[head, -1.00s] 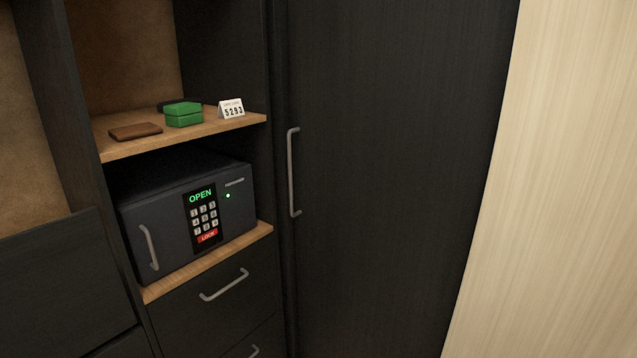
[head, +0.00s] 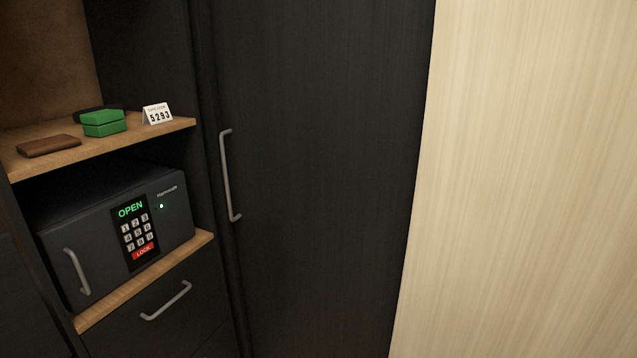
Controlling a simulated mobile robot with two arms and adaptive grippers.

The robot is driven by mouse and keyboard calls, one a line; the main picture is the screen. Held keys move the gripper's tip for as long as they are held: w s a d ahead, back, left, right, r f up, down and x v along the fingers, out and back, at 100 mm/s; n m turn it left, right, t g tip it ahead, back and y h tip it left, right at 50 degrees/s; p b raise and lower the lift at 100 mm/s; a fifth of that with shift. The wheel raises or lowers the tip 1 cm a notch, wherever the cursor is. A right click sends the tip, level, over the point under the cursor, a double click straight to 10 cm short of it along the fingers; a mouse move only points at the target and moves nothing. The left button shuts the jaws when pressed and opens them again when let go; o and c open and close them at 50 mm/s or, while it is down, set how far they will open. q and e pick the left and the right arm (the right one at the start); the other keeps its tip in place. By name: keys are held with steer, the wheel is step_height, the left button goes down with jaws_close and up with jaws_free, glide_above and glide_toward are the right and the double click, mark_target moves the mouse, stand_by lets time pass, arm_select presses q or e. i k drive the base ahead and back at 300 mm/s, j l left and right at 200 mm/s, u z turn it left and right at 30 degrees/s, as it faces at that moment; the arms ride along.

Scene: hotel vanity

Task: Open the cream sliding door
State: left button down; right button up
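The cream panel with fine vertical grain, which appears to be the cream sliding door (head: 525,180), fills the right side of the head view. Its left edge meets a dark door (head: 320,180). I see no handle on the visible part of the cream panel, and its right side is outside the picture. The dark door has a vertical grey bar handle (head: 227,176) near its left edge. Neither of my grippers is in view.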

mark_target(523, 239)
steer(key=z, duration=1.3)
